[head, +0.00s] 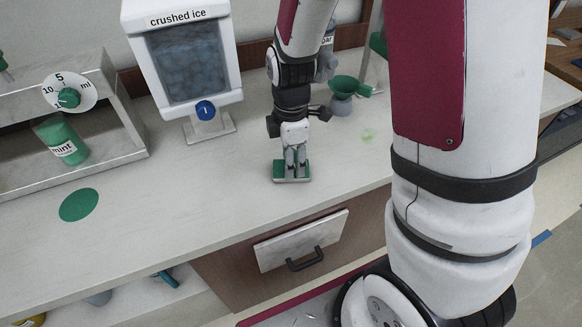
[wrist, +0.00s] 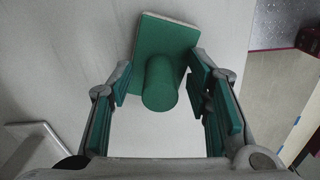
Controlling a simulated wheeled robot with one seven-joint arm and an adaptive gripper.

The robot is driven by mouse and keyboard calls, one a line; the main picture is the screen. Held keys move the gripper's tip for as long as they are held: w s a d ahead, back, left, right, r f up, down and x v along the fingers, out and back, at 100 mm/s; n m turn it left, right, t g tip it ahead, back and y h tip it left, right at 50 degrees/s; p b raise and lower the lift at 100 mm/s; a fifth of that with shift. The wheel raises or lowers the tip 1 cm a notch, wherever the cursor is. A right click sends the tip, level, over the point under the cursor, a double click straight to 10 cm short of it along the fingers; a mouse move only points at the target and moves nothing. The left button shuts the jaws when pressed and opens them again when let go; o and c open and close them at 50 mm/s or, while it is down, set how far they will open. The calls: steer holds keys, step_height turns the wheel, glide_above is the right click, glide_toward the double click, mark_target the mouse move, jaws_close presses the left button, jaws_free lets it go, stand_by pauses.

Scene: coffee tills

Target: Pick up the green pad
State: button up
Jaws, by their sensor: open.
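The green pad (head: 279,169) lies on the pale counter near its front edge, a flat green block with a lighter lower edge. In the wrist view, the pad (wrist: 168,38) carries an upright green cylindrical knob (wrist: 160,84). My gripper (head: 296,160) points down over the pad and hides part of it in the head view. In the wrist view, my gripper (wrist: 160,79) is open, with its green-padded fingers on either side of the knob. A gap shows between the left finger and the knob. The right fingertip looks close to the pad's edge; contact cannot be told.
A crushed ice dispenser (head: 188,60) stands behind and left. A mint bottle (head: 62,140) sits in a dispenser at far left, with a green disc (head: 79,205) on the counter before it. A green funnel-like item (head: 344,86) stands behind right. A drawer (head: 301,240) is below.

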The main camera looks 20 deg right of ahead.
jaws_close()
steer(key=shift+r, duration=0.1)
steer(key=shift+r, duration=0.4)
steer(key=r, duration=0.1)
steer(key=s+r, duration=0.1)
steer(key=shift+d+r, duration=0.2)
steer(key=shift+r, duration=0.2)
steer(key=s+d+r+p, duration=0.1)
steer(key=s+d+p, duration=0.1)
steer(key=s, duration=0.7)
steer(key=shift+s+d+r+p, duration=0.15)
steer(key=shift+s+d+p, duration=0.15)
steer(key=shift+d, duration=0.3)
